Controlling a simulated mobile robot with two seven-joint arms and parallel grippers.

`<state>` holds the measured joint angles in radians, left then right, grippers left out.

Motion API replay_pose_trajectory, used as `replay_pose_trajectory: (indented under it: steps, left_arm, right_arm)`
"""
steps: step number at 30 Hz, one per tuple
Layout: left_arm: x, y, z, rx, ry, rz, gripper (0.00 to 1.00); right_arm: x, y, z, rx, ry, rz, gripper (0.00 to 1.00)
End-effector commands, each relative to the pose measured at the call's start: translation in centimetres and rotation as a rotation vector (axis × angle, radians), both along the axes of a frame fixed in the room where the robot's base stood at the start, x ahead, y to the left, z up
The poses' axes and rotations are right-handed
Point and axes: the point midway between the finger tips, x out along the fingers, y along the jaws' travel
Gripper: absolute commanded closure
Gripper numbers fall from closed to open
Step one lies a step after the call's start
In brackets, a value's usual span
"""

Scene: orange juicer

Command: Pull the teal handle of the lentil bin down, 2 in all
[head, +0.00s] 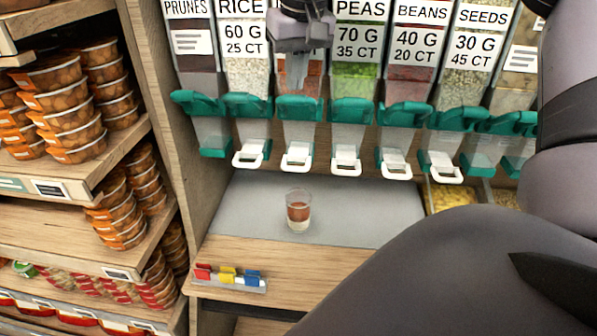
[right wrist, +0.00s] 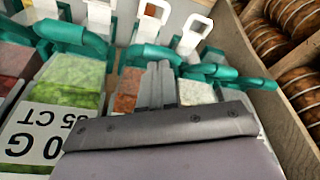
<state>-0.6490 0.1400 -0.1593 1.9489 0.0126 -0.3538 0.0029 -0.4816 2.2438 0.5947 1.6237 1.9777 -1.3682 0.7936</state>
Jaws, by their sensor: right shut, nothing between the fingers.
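The bin between rice and peas holds orange-red contents (head: 313,82); its label is hidden behind my right gripper, and its place in the row fits the lentil bin. Its teal handle (head: 300,107) sits across the front, above a white spout loop (head: 297,156). In the right wrist view the same teal handle (right wrist: 150,54) lies just beyond the fingertips. My right gripper (head: 297,88) is shut and empty, its fingers pointing down just above or at the handle; I cannot tell if they touch. A clear cup (head: 298,212) with reddish contents stands below. My left gripper is out of view.
Neighbouring bins have similar teal handles close by: rice (head: 247,105) on the left and peas (head: 352,110) on the right. Coloured clips (head: 228,277) sit on the front ledge. Shelves of stacked tubs (head: 65,105) stand at left. The grey mat (head: 370,218) is mostly clear.

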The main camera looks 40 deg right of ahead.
Motion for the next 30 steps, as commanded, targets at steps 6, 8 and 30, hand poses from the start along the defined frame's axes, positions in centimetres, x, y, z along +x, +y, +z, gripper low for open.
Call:
replay_pose_trajectory:
  steps: [6,8,30]
  left_arm:
    - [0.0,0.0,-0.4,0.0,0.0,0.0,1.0]
    - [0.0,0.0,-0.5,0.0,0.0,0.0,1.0]
    - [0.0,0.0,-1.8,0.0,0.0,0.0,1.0]
  right_arm:
    - [0.0,0.0,-1.3,0.0,0.002,0.0,1.0]
    - [0.0,0.0,-1.6,0.001,0.002,0.0,1.0]
    - [-0.3,0.2,-4.6,-0.003,0.002,-0.004,1.0]
